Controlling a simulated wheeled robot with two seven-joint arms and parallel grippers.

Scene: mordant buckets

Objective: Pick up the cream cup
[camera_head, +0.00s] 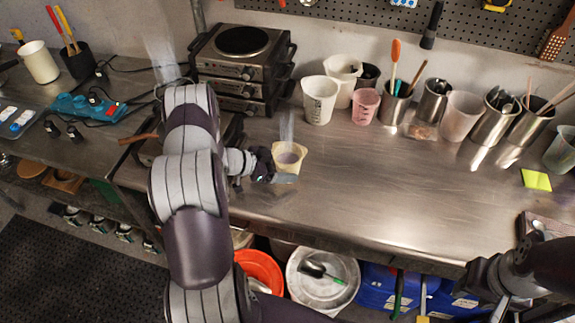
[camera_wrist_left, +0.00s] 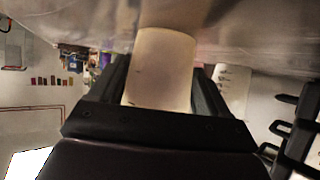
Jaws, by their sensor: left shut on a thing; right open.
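The cream cup (camera_head: 289,158) is on or just above the steel bench, left of the middle in the head view. My left gripper (camera_head: 268,163) reaches it from the left and is shut on it. In the left wrist view the cup (camera_wrist_left: 162,70) sits between the two dark fingers of my left gripper (camera_wrist_left: 160,92). I cannot tell whether the cup's base touches the bench. My right gripper (camera_head: 490,285) is at the lower right of the head view, open, well apart from the cup.
The steel bench (camera_head: 390,205) is bare right of the cream cup. White beakers (camera_head: 319,100), a pink cup (camera_head: 365,105) and several metal pots (camera_head: 394,103) line the back. Stacked hotplates (camera_head: 243,62) stand behind left. A yellow-green note (camera_head: 536,180) lies at right. Buckets (camera_head: 322,278) are underneath.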

